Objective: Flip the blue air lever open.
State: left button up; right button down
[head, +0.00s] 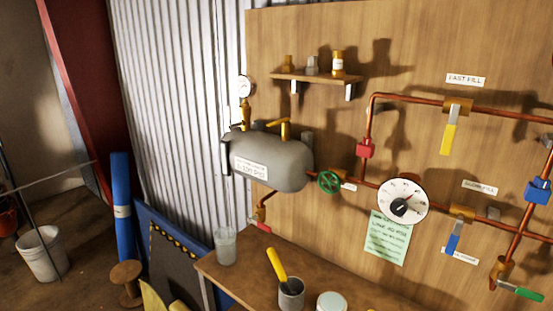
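The blue lever (453,238) hangs down, slightly tilted, from a brass valve (462,213) on the lower copper pipe at the right of the head view. A small white label (460,256) sits just below it, its text too small to read. A "SLOW FILL" label (480,187) is on the board above the valve. Neither of my grippers is in view.
A round dial gauge (402,203) and green paper (387,238) are left of the blue lever. A yellow lever (448,138) hangs above, and a green lever (521,291) lies lower right. A grey tank (290,163) and bench (240,275) stand left.

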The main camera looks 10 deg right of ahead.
aim_at(454, 237)
jog(key=z, duration=1.55)
